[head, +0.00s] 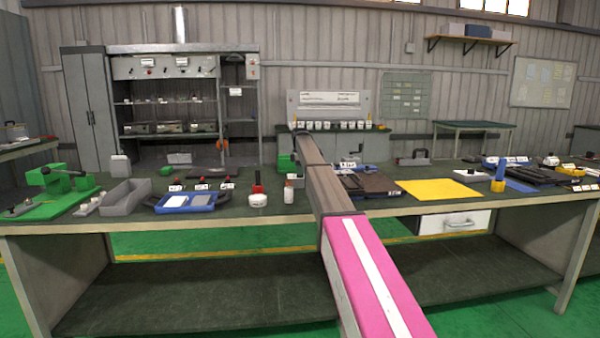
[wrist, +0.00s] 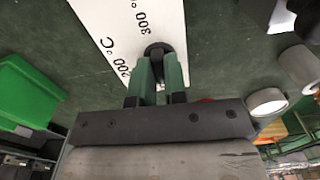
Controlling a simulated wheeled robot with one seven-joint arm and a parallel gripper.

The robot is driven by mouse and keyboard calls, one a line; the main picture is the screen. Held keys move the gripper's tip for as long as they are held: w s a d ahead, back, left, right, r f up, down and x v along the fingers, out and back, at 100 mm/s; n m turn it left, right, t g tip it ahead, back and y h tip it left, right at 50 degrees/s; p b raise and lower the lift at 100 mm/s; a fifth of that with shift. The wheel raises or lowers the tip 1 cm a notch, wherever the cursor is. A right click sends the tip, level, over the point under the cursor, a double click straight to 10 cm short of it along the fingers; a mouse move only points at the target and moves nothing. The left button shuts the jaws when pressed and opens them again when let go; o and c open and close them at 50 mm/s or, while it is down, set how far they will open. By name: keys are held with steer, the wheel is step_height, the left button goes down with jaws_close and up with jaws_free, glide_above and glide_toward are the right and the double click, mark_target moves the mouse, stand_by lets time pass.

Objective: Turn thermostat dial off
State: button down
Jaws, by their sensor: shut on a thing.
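The thermostat dial (wrist: 155,47) is a small dark round knob in the wrist view. It sits on a white plate (wrist: 118,22) printed with "200 °C" and "300". My gripper (wrist: 161,66) has its two green fingers shut on the dial, with the dial's far edge showing beyond the fingertips. The fingers hide much of the dial, so I cannot tell which mark it points to. In the head view my own arm crosses the bench, and the dial and fingers cannot be made out.
A green block (wrist: 28,90) lies left of my gripper. A white round item (wrist: 267,101) and a grey cylinder (wrist: 298,66) are to the right. On the bench a blue tray (head: 186,202) stands left of my arm and a yellow sheet (head: 438,189) lies right of it.

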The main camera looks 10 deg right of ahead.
steer(key=shift+n, duration=0.3)
steer(key=c, duration=1.2)
jaws_free()
steer(key=shift+o, duration=0.2)
steer(key=shift+r, duration=0.1)
step_height(320, 180, up, 11)
steer(key=shift+f, duration=0.2)
